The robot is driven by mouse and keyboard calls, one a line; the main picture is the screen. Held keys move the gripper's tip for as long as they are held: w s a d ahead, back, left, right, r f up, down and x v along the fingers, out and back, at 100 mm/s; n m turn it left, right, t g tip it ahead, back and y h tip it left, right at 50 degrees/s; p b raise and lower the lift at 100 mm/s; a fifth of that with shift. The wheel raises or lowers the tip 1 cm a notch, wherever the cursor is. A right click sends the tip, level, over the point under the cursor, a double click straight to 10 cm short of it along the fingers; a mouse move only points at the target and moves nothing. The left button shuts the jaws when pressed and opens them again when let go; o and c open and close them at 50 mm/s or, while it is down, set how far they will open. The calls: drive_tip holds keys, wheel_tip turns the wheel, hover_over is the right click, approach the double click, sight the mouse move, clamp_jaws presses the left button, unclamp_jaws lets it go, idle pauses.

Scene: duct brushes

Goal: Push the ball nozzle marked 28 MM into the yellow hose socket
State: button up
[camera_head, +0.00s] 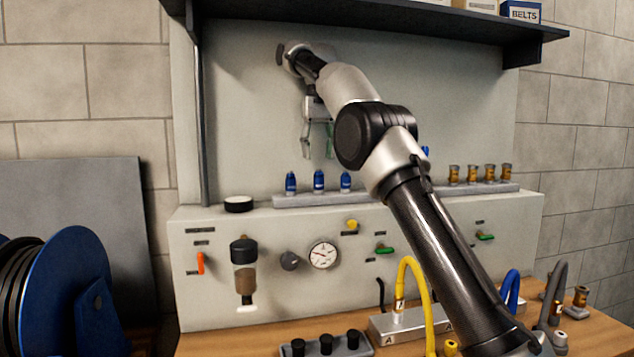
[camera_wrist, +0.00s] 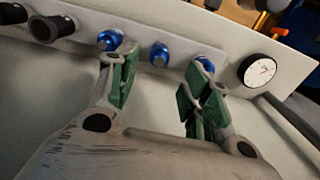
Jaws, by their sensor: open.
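My gripper (camera_head: 318,150) is open and empty above the blue nozzles at the left of the rack. In the wrist view my gripper (camera_wrist: 162,78) spreads its green-padded fingers, with blue nozzles beyond the tips. Three blue nozzles (camera_head: 319,181) stand upright in a row, with small pale labels too small to read. Several brass nozzles (camera_head: 470,174) stand further right on the rack. I cannot tell which nozzle is marked 28 MM.
The grey rack (camera_head: 300,200) tops a panel with a gauge (camera_head: 323,255), knobs and levers. A shelf (camera_head: 400,18) overhangs the wall. Black knobbed pieces (camera_head: 326,345) stand at the bench front. Blue (camera_head: 511,287) and grey hoses are at right. My arm hides the rack's middle.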

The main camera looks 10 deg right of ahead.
sight(319, 176)
drive_tip(key=shift+f, duration=4.15)
clamp_jaws()
drive_tip(key=shift+r, duration=3)
